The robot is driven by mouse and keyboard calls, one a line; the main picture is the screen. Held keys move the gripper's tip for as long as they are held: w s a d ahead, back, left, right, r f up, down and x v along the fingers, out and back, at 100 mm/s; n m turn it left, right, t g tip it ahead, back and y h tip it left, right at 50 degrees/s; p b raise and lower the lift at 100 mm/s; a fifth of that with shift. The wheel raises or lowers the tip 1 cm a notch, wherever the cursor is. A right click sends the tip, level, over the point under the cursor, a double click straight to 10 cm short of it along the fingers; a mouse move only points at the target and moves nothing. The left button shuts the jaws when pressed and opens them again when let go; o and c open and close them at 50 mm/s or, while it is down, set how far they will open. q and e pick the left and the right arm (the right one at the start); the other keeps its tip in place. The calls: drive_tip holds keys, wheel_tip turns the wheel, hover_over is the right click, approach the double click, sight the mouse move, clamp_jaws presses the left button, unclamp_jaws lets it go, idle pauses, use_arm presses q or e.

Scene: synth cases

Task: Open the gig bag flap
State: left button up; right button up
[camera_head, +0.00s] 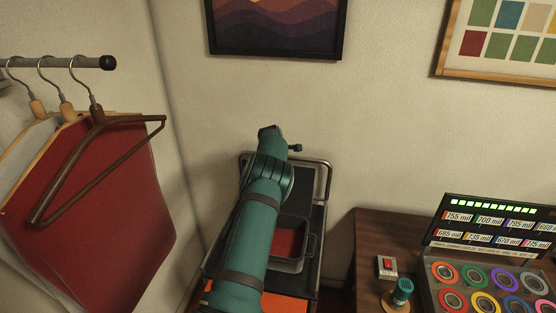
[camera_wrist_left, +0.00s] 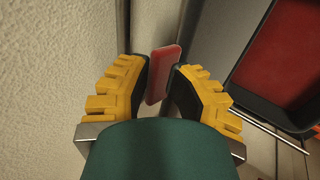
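No gig bag or flap can be clearly made out in either view. In the left wrist view, my left gripper (camera_wrist_left: 158,88) has its two yellow-ridged fingers with dark pads close on both sides of a small red, flat block-like piece (camera_wrist_left: 164,72). The pads appear to touch it, so the gripper looks shut on it. In the head view my teal left arm (camera_head: 258,210) reaches up from the bottom over a dark metal-framed cart (camera_head: 323,180); it hides the gripper's fingers and the red piece. My right gripper is in neither view.
A dark tray with a red bottom (camera_head: 288,243) sits on the cart; it also shows in the wrist view (camera_wrist_left: 300,60). A hanger rail with red garment (camera_head: 120,200) is left. A wooden table (camera_head: 375,235) with switch box (camera_head: 387,267) and case of colored rolls (camera_head: 480,285) is right.

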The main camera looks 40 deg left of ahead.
use_arm(q)
drive_tip(key=shift+o, duration=1)
drive_tip(key=shift+s+f, duration=0.1)
drive_tip(key=shift+f, duration=0.35)
drive_tip(key=shift+a, duration=0.1)
drive_tip(key=shift+r, duration=0.3)
drive_tip(key=shift+r, duration=0.45)
drive_tip(key=v, duration=1.1)
drive_tip(key=shift+d+f, duration=0.15)
drive_tip(key=shift+d, duration=0.1)
drive_tip(key=shift+s+f, duration=0.1)
drive_tip(key=shift+s, duration=0.05)
